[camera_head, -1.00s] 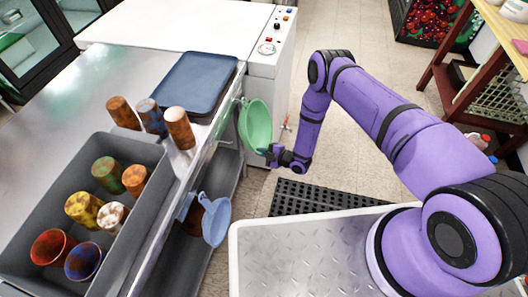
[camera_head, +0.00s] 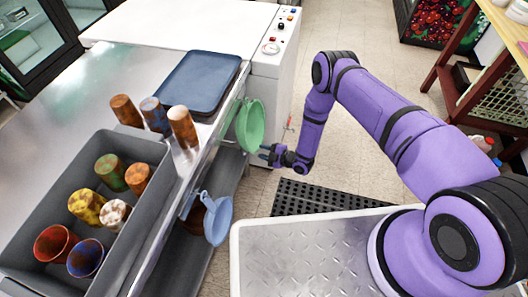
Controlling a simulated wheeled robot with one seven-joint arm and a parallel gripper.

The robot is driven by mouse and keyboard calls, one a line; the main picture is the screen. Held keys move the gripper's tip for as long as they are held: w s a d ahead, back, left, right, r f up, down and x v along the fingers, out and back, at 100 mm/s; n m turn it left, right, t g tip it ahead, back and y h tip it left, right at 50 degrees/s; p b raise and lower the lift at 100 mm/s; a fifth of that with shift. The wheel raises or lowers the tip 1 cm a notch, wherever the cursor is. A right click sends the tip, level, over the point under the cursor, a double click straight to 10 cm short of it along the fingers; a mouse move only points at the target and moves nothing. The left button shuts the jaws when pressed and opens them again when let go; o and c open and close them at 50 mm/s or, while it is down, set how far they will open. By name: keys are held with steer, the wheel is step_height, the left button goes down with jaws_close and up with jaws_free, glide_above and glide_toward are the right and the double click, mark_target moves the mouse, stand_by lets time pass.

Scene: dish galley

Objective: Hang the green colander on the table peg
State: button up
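The green colander (camera_head: 252,125) hangs upright at the table's right edge, its bowl facing the aisle. Its far side and the table peg behind it are hidden, so the contact there cannot be seen clearly. My gripper (camera_head: 263,153) is just right of the colander's lower rim, with its two fingers pointing left and apart. It looks empty and slightly clear of the rim.
A blue colander (camera_head: 218,220) hangs nearer along the same table edge. A blue tray stack (camera_head: 198,82), several cups and a grey bin (camera_head: 40,180) stand on the table (camera_head: 85,98). A black floor mat (camera_head: 310,198) lies below my arm.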

steer(key=v, duration=1)
steer(key=shift+s+d, duration=0.2)
steer(key=shift+d, duration=0.15)
